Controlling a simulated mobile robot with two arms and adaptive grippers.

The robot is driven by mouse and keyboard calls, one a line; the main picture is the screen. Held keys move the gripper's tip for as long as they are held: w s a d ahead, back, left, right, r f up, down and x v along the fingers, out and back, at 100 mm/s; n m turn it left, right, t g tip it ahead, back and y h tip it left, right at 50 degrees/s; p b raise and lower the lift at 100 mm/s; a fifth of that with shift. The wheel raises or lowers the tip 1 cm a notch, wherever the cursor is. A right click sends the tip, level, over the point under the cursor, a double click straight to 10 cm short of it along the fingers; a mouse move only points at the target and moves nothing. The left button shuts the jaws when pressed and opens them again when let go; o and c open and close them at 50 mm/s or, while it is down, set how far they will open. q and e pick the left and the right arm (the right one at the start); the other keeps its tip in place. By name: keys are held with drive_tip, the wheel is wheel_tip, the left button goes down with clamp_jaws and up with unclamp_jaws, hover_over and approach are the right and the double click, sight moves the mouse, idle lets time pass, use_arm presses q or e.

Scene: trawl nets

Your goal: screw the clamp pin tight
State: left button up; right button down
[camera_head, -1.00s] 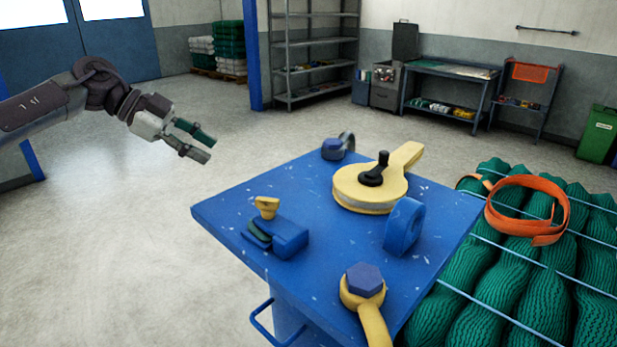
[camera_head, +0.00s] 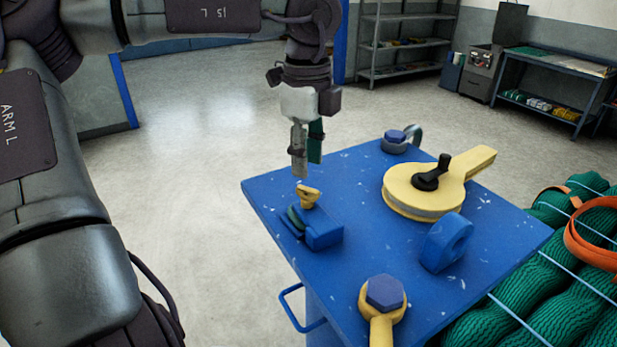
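The clamp pin (camera_head: 308,194) is a small yellow winged head. It stands on top of a small blue clamp (camera_head: 324,236) at the left part of the blue table top. A dark green piece shows at the clamp's left side. My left gripper (camera_head: 307,170) points straight down, its grey and green fingers a little apart with nothing between them. Its tips show just above the pin in the picture; the exact gap in height and depth is hard to tell. My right gripper is not in view.
Green nets (camera_head: 540,300) lie at the right.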

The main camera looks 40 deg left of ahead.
sight(307, 189)
use_arm(q)
wheel_tip(307, 189, down, 6)
drive_tip(key=shift+r+p, duration=0.15)
drive_tip(key=shift+p, duration=0.45)
clamp_jaws()
